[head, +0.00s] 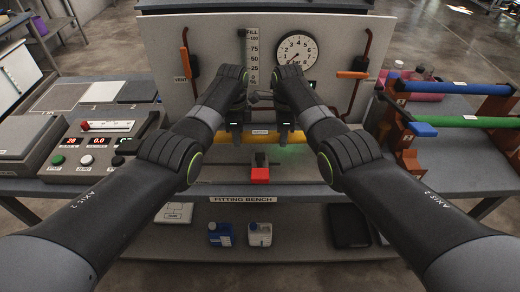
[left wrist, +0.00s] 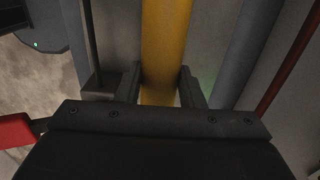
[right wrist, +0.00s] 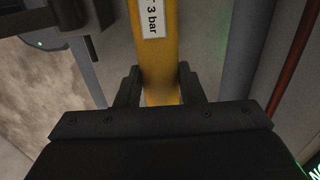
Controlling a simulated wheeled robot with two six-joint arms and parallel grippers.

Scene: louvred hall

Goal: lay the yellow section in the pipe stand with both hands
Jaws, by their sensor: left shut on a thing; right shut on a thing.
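The yellow section (head: 259,138) is a yellow pipe lying crosswise in front of the gauge panel in the head view. My left gripper (head: 236,137) is shut on its left part, and the left wrist view shows the yellow pipe (left wrist: 165,50) between the fingers (left wrist: 163,90). My right gripper (head: 284,135) is shut on its right part; in the right wrist view the pipe (right wrist: 155,70) with a "3 bar" label sits between the fingers (right wrist: 160,88). The pipe stand (head: 408,135), brown with blue and green pipes, is at the right.
The upright panel (head: 210,50) with a round gauge (head: 297,50) stands behind the pipe. A red-handled valve (head: 260,174) is just in front of it. A control box (head: 90,145) is on the left bench. Bottles (head: 260,234) stand on the lower shelf.

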